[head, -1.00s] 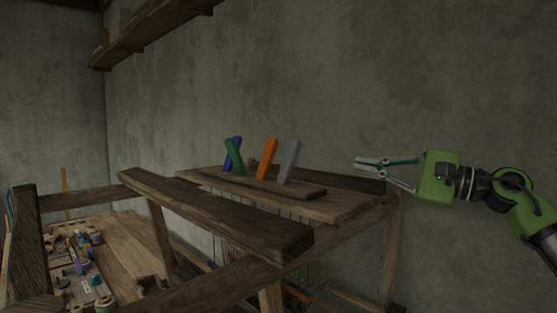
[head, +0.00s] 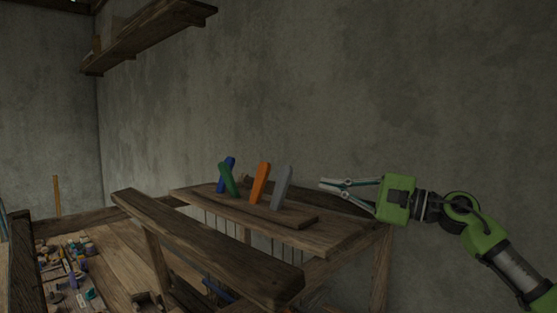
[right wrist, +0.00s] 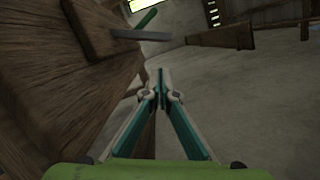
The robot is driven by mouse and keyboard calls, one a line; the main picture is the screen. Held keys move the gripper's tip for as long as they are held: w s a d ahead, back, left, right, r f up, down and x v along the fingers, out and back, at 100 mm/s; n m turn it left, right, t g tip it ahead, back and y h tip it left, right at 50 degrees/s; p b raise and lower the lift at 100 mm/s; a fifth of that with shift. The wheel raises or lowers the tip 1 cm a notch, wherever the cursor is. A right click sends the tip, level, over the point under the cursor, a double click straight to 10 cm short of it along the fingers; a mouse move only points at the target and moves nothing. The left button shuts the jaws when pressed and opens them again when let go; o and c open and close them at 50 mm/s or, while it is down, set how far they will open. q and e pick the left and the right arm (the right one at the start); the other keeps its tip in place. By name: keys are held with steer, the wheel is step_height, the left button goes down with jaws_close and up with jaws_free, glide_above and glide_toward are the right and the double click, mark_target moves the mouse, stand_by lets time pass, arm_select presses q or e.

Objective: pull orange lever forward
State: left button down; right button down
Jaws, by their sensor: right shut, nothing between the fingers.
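The orange lever (head: 260,184) stands up from the wooden loom top, tilted slightly to the right, between the green lever (head: 227,184) and the grey lever (head: 281,188). A blue lever (head: 228,164) shows partly behind the green one. My right gripper (head: 323,185) is shut and empty, to the right of the grey lever and apart from it. In the right wrist view the closed fingertips (right wrist: 162,85) have the grey lever (right wrist: 140,34) and green lever (right wrist: 147,18) ahead at upper left; I cannot make out the orange lever there. My left gripper is not in view.
The loom's thick front beam (head: 205,243) runs before the lever board. A bare concrete wall (head: 420,90) stands behind. A bench (head: 125,255) with several small items lies at lower left. A wooden shelf (head: 150,35) hangs at upper left.

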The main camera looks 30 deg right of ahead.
mark_target(259, 185)
steer(key=p+x, duration=0.8)
steer(key=x, duration=0.5)
steer(key=shift+w+a+r+p, duration=0.1)
steer(key=shift+w+r+p, duration=0.1)
steer(key=shift+p, duration=0.1)
steer(key=shift+w+a+f, duration=0.15)
steer(key=shift+w, duration=0.05)
steer(key=shift+s+a+n+b, duration=0.1)
steer(key=shift+a+n+b, duration=0.15)
steer(key=shift+n+b, duration=0.3)
steer(key=shift+a+r+n, duration=0.1)
steer(key=shift+r+n, duration=0.15)
